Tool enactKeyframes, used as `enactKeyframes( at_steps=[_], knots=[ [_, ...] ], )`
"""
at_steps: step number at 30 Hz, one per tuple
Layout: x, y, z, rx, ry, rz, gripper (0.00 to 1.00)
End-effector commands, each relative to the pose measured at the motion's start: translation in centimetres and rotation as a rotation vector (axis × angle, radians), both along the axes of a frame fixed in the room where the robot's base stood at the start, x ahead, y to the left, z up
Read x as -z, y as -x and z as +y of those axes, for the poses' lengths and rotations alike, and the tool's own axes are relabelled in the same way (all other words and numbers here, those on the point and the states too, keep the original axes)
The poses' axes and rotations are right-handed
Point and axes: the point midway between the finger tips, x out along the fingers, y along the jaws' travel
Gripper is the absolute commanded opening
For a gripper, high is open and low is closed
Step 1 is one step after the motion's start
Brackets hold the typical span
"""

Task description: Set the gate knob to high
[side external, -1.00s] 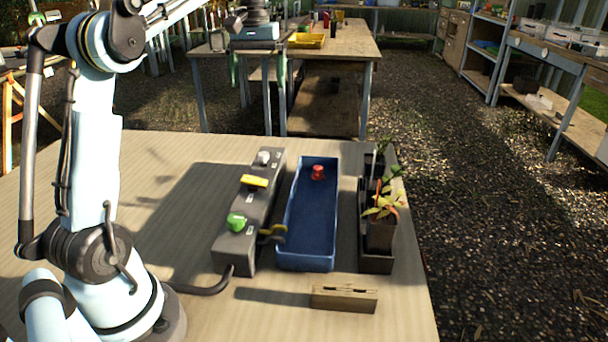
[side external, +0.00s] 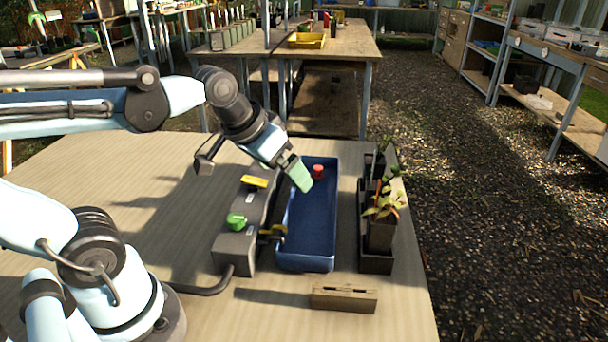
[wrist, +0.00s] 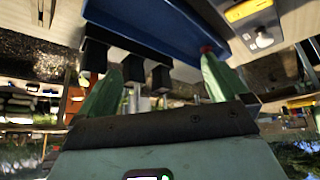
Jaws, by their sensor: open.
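A dark grey control box (side external: 236,246) stands on the table with a green knob (side external: 237,221) near its front end and a yellow piece (side external: 254,181) further back. A pale knob (wrist: 263,40) at its far end shows in the wrist view, beside the yellow piece; my arm hides it in the side view. The labels are too small to read, so I cannot tell which is the gate knob. My gripper (side external: 302,178) is above the box's right edge and the blue tray, tilted down to the right. In the wrist view its green fingers (wrist: 158,84) are apart and empty.
A blue tray (side external: 308,235) with a red knob-like piece (side external: 318,171) lies right of the box. Dark pots with plants (side external: 380,225) stand beyond it. A tan block (side external: 343,297) lies in front. The table left of the box is clear.

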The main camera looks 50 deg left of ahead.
Motion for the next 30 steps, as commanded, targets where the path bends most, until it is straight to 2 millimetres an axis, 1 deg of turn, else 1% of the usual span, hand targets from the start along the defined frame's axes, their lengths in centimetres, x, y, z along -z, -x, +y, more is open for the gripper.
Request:
enactKeyframes(
  at_steps=[1, 5, 7, 9, 11, 13, 14, 18, 21, 26, 30],
  knots=[
    [1.0, 0.7, -0.7, 0.029, -0.006, -0.02, 1.0],
    [2.4, 1.6, -1.6, 0.071, -0.015, -0.059, 1.0],
    [2.8, 1.9, -1.8, 0.083, -0.018, -0.067, 0.89],
    [2.6, 1.7, -1.6, 0.082, -0.021, -0.063, 0.79],
    [2.1, 1.3, -1.2, 0.071, -0.023, -0.048, 0.69],
    [1.1, 0.5, -0.3, 0.05, -0.026, -0.017, 0.59],
    [0.7, 0.1, 0.1, 0.041, -0.027, 0.001, 0.55],
    [-1.5, -2.2, 2.9, -0.013, -0.029, 0.094, 0.55],
    [-2.7, -3.7, 5.1, -0.05, -0.024, 0.164, 0.55],
    [-4.1, -5.9, 9.1, -0.107, -0.006, 0.271, 0.55],
    [-4.7, -7.4, 12.9, -0.156, 0.02, 0.364, 0.55]
  ],
)
